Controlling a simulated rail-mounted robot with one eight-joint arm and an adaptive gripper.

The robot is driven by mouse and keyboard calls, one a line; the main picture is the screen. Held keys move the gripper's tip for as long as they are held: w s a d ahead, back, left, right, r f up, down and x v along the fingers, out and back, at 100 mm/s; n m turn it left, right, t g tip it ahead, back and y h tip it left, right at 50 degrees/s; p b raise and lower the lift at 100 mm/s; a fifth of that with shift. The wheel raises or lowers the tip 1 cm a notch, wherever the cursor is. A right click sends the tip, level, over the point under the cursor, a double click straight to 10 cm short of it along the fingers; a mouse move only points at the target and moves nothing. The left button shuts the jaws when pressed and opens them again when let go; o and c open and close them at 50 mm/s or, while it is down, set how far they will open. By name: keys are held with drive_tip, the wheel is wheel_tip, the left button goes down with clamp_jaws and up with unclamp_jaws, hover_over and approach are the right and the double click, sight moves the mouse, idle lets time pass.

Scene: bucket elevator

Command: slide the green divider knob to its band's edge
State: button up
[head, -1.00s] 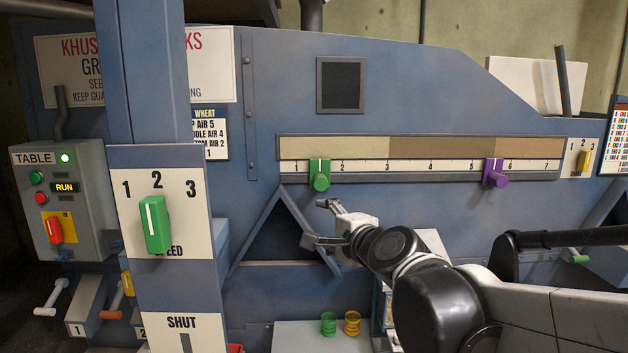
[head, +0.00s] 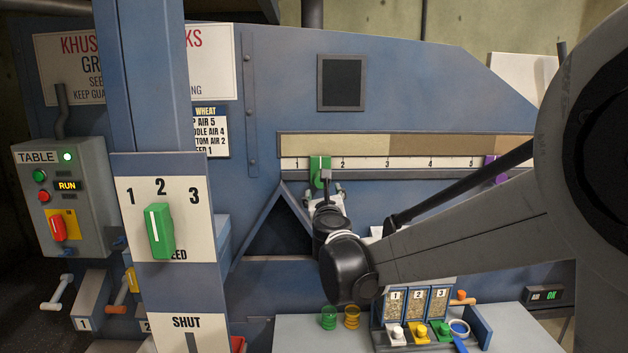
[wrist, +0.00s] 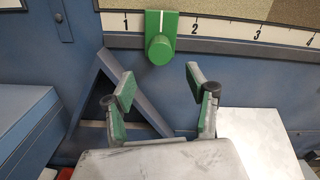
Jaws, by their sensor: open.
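In the wrist view the green knob (wrist: 160,47) has a white pointer line and a round grip sticking out. Above the rail is the band strip (head: 350,144), where a light band meets a browner one to the right, near mark 3. My gripper (wrist: 158,85) is open and empty, its two fingers apart just below the knob and on either side of its line. In the head view my gripper (head: 325,190) is right under the knob, partly hidden by my wrist.
The purple knob (head: 493,168) on the same rail is partly hidden by my arm. Below are a triangular opening (head: 282,228), green and amber cups (head: 340,317), and a tray of small samples (head: 418,315).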

drive_tip(key=w, duration=0.3)
drive_tip(key=w+p, duration=0.1)
drive_tip(key=w, duration=0.7)
drive_tip(key=shift+w+d+p, duration=0.1)
drive_tip(key=shift+d+p, duration=0.15)
drive_tip(key=shift+p, duration=0.1)
clamp_jaws()
